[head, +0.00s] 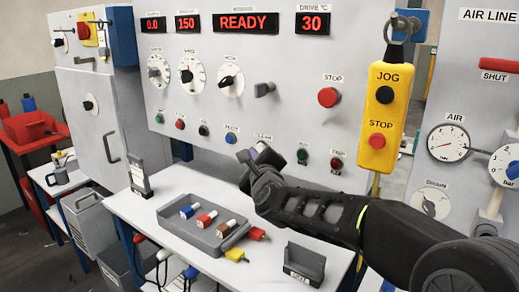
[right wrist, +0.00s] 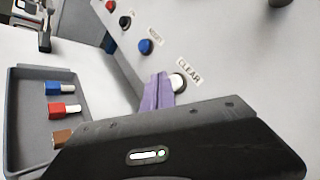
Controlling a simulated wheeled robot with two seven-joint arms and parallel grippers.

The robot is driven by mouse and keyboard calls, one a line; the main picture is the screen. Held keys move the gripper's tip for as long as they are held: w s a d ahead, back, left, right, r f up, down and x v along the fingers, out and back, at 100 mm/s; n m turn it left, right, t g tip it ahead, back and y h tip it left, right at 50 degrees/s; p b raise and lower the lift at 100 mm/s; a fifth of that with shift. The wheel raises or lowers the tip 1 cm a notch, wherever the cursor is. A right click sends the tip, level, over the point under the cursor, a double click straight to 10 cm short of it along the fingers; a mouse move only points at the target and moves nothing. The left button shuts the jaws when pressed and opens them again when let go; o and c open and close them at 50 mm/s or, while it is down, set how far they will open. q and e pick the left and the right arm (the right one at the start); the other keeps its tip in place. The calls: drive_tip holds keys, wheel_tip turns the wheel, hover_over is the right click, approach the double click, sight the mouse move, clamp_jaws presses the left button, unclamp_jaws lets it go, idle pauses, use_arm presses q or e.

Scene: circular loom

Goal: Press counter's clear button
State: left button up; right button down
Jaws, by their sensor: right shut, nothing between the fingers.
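The white clear button (right wrist: 178,83) sticks out of the grey panel beside its CLEAR label (right wrist: 189,71) in the right wrist view. In the head view the CLEAR label (head: 263,137) shows, but my gripper hides the button. My right gripper (head: 258,152) is shut and empty in front of the panel, just below that label. Its purple fingertips (right wrist: 158,88) are right beside the button on its left in the right wrist view. I cannot tell whether they touch it. My left gripper is not in view.
A blue button (head: 231,138) is left of the CLEAR label, with a green button (head: 302,155) to the right. A yellow jog pendant (head: 382,115) hangs further right. Below my gripper, a grey tray (head: 185,236) holds coloured plugs on the white table (head: 130,208).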

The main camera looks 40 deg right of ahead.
drive_tip(key=shift+a, duration=0.15)
drive_tip(key=a, duration=0.2)
drive_tip(key=s+a+p, duration=0.1)
drive_tip(key=a, duration=0.1)
drive_tip(key=shift+s+a, duration=0.2)
drive_tip(key=shift+a, duration=0.05)
idle(1.0)
